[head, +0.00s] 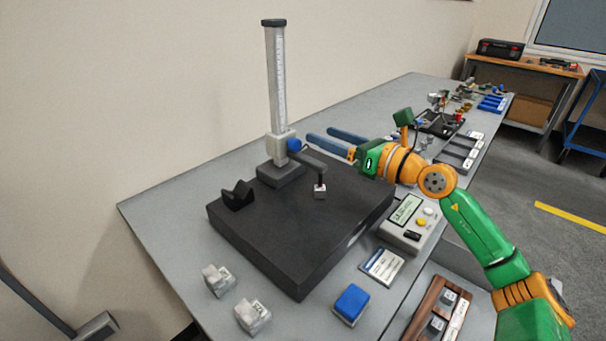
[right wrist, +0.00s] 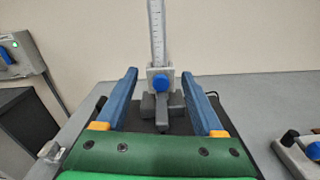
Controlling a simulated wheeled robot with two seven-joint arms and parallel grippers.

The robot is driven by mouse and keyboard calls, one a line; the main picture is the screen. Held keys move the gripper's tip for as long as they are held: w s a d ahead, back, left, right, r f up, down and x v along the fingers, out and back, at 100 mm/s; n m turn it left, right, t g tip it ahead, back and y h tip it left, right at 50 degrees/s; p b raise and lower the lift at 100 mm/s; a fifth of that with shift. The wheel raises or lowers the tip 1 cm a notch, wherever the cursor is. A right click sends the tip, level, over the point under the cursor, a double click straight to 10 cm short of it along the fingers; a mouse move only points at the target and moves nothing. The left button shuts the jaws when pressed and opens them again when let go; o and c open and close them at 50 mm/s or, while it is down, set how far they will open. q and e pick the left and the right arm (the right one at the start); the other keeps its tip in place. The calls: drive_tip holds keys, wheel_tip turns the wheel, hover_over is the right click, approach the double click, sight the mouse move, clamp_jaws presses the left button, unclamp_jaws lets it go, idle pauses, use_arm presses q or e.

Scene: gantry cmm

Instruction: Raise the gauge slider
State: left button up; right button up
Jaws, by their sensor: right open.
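The gauge slider (head: 276,147) is a light grey block with a blue knob (head: 294,145), low on a tall scaled column (head: 276,75). A dark arm (head: 308,162) reaches out from it to a small probe tip (head: 320,190) over the black plate (head: 260,240). My right gripper (head: 319,134) is open and empty, its two blue fingers pointing at the slider from the right. In the right wrist view the slider (right wrist: 152,73) and its blue knob (right wrist: 161,82) show between the spread fingers (right wrist: 160,72), with no visible contact. My left gripper is not in view.
A black V-shaped block (head: 238,196) sits on the plate's left. A readout box (head: 408,218), a card (head: 382,266), a blue block (head: 351,303) and metal blocks (head: 218,280) lie around the plate. Grey trays (head: 455,155) stand further back. The wall is behind the column.

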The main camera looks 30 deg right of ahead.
drive_tip(key=b, duration=0.3)
approach(297, 145)
drive_tip(key=w, duration=0.1)
drive_tip(key=p+x, duration=0.2)
drive_tip(key=shift+w+a+r, duration=0.15)
drive_tip(key=shift+w+r, duration=0.1)
drive_tip(key=shift+r, duration=0.05)
drive_tip(key=x, duration=0.2)
drive_tip(key=p+x, duration=0.1)
drive_tip(key=x, duration=0.1)
drive_tip(key=shift+f, duration=0.25)
drive_tip(key=shift+w+a+f, duration=0.1)
drive_tip(key=shift+w+a, duration=0.1)
drive_tip(key=shift+w, duration=0.25)
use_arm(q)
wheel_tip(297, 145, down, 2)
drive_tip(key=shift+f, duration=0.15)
use_arm(e)
clamp_jaws()
